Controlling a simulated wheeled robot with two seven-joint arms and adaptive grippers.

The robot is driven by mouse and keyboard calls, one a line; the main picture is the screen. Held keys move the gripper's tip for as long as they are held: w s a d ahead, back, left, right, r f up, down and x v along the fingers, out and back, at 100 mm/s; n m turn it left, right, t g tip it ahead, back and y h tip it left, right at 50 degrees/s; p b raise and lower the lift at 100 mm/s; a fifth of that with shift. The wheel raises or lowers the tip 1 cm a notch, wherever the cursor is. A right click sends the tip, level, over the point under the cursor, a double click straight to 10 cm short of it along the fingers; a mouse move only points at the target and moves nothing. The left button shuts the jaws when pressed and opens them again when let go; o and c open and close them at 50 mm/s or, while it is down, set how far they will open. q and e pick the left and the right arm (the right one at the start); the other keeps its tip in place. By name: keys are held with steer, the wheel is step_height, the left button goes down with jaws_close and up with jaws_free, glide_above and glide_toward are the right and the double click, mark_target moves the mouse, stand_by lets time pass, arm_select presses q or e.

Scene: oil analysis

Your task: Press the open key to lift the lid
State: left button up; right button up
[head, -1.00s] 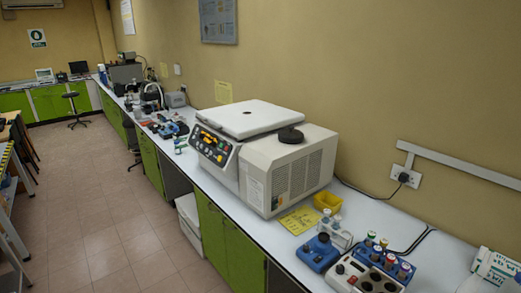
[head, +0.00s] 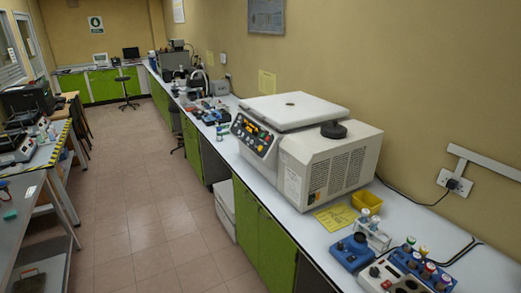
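A large white and grey centrifuge (head: 314,172) stands on the long white bench to the right of centre. Its flat white lid (head: 281,111) looks closed. Its front control panel (head: 252,134) faces left, with a small lit display and several coloured keys. The key labels are too small to read, so I cannot tell which is the open key. Neither of my grippers is in the head view.
On the bench (head: 318,232), a yellow sheet (head: 336,217), a yellow tray (head: 367,202), a blue device (head: 352,251) and a vial rack (head: 418,267) lie to the centrifuge's right. Microscopes and small bottles stand beyond it. The tiled aisle (head: 150,215) is clear; tables stand at left.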

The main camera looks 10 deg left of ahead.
arm_select(q)
steer(key=shift+s, duration=0.1)
jaws_close()
stand_by(0.5)
stand_by(1.2)
